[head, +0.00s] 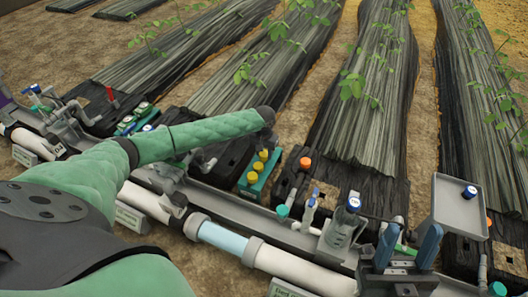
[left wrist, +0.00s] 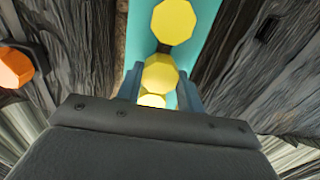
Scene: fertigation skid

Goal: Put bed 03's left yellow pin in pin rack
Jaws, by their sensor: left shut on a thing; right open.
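Yellow pins (head: 264,155) stand in a row on a teal rack (head: 250,188) in the middle of the head view. My left gripper (head: 266,138) is over this rack at the end of the green-sleeved arm, its fingers mostly hidden there. In the left wrist view, its blue fingers are shut on a yellow pin (left wrist: 160,73) above the teal rack (left wrist: 137,40). Another yellow pin (left wrist: 174,20) is ahead of it and one is partly hidden behind. I cannot tell whether the held pin touches the rack. My right gripper (head: 407,250) is open at the lower right.
An orange cap (head: 305,162) is on the black block right of the rack; it also shows in the left wrist view (left wrist: 14,68). A grey tray (head: 446,190) with a blue-topped piece stands at right. A white pipe (head: 145,200) runs along the front, with fittings.

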